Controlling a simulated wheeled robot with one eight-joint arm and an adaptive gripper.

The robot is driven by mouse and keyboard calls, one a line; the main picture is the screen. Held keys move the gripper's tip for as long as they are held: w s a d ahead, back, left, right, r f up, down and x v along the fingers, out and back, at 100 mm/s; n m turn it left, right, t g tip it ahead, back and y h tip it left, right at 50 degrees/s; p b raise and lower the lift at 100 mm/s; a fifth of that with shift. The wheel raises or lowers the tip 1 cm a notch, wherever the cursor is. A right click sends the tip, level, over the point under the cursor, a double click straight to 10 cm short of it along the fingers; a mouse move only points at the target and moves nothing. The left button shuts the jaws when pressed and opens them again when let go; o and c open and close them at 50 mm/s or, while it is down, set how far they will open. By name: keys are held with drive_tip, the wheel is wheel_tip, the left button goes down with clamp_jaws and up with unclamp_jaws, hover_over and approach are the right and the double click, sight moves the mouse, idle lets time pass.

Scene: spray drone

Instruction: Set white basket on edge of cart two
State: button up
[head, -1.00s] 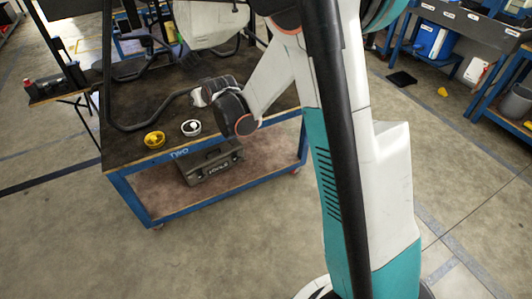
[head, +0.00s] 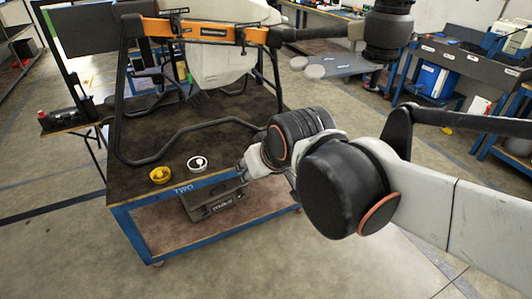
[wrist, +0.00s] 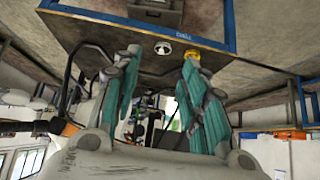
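The white basket (head: 197,163), small and round, sits on the dark top of cart two (head: 150,214) near its blue front edge, above the TWO label. A yellow basket (head: 160,174) sits to its left. In the wrist view, which is upside down, the white basket (wrist: 162,47) appears between the spread teal fingers of my gripper (wrist: 162,56), apart from them. The yellow basket (wrist: 193,54) shows at the right fingertip; I cannot tell whether they touch. My gripper is open and empty. In the head view my arm hides most of it.
A large drone with orange arms (head: 205,29) and a white tank (head: 225,62) stands on the cart, its black bent legs (head: 190,135) around the top. A grey toolbox (head: 213,200) is on the lower shelf. Blue-framed workbenches (head: 450,60) stand at right.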

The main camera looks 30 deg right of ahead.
drive_tip(key=s+f, duration=0.2)
drive_tip(key=s, duration=0.5)
drive_tip(key=shift+d+g, duration=0.2)
drive_tip(key=shift+g, duration=0.2)
